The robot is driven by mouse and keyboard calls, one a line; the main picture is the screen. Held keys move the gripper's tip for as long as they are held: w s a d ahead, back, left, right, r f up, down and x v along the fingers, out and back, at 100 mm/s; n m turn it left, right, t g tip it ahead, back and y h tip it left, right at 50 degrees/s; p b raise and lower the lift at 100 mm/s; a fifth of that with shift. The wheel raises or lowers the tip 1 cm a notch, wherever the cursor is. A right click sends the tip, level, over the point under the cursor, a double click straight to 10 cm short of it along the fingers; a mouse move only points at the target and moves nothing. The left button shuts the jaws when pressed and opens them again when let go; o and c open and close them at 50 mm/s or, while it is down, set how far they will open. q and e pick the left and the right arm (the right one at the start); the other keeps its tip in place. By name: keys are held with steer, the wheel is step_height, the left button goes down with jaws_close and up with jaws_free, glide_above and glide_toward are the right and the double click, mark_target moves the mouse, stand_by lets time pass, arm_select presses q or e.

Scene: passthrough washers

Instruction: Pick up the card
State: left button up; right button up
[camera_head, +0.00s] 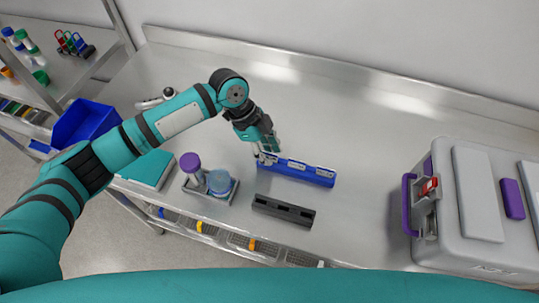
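My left gripper (265,157) points down at the left end of a long blue holder (298,172) on the steel bench. The holder has several pale, flat pieces along its top. One of these may be the card, but they are too small to tell apart. The fingertips are close to the holder's left end; I cannot tell whether they touch it or hold anything. My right gripper is not in view.
A black slotted holder (284,211) lies in front of the blue one. A grey tray with a purple-capped container (191,163) and a blue-lidded jar (219,182) is to the left. A grey machine (465,240) stands right. A blue bin (84,124) is far left.

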arm_select(q)
jaws_close()
stand_by(0.4)
